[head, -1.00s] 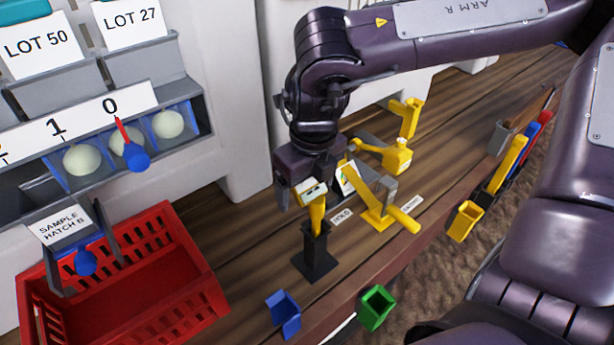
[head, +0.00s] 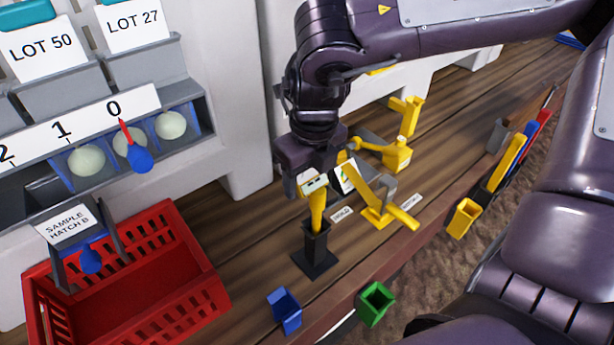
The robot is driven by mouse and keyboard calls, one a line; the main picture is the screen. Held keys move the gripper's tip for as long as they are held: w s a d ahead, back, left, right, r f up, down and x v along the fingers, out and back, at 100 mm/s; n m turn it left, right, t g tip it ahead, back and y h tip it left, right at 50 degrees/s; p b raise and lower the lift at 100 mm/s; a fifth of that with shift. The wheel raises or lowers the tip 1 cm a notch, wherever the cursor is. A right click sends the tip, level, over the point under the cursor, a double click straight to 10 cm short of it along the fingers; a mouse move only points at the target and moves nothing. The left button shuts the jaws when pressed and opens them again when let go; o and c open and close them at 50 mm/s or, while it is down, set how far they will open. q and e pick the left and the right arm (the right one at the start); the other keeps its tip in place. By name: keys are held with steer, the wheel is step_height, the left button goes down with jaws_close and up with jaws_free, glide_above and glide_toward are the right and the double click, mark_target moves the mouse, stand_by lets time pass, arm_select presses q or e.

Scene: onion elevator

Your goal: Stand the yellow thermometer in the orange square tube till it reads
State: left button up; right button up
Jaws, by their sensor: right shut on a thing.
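The yellow thermometer (head: 317,210) is upright, with a small pale display at its top. Its lower end is hidden in a black square holder (head: 316,248) on the wooden table. My right gripper (head: 312,183) comes from above and is shut on the thermometer's top; the fingers are partly hidden. The orange square tube, yellow-orange in the picture (head: 464,217), hangs at the table's front edge, to the right of and apart from the gripper. My left gripper is not in view.
A blue tube (head: 285,311) and a green square tube (head: 376,303) are at the front edge. A yellow lever device (head: 377,214) stands right of the holder. A red basket (head: 200,290) and a grey shelf with pale balls (head: 205,135) are at the left.

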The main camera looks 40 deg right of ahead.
steer(key=shift+r+p, duration=1.9)
steer(key=shift+r, duration=1.3)
step_height(320, 180, up, 7)
steer(key=shift+f, duration=2.75)
steer(key=shift+r, duration=0.15)
